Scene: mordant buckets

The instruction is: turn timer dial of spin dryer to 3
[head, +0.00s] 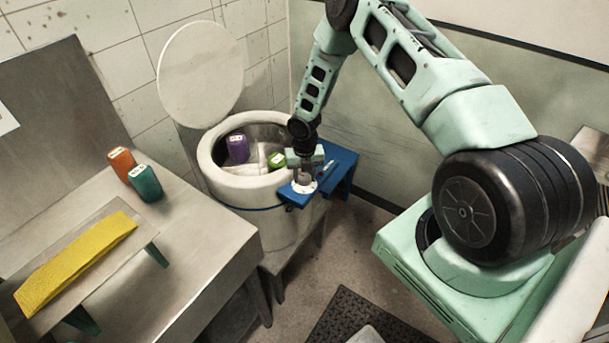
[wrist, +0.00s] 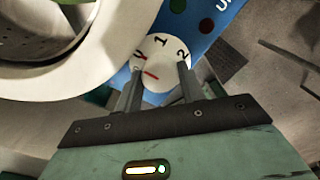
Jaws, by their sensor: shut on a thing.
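The spin dryer (head: 262,222) is a white tub with its round lid (head: 201,74) raised. A blue panel (head: 341,166) is at its right side and carries the white timer dial (head: 303,188). In the wrist view the dial (wrist: 163,50) shows the numbers 1 and 2, a partly covered mark at the left, and a short red line. My gripper (head: 304,174) is over the dial, pointing down. In the wrist view my gripper (wrist: 159,76) has one finger on each side of the dial's middle, shut on it. The number 3 is not visible.
A purple container (head: 237,148), a green one (head: 277,160) and white cloth are in the tub. A metal bench (head: 190,235) at the left holds an orange bottle (head: 122,163), a teal bottle (head: 145,182) and a yellow cloth (head: 75,262). A dark mat (head: 350,318) lies on the floor.

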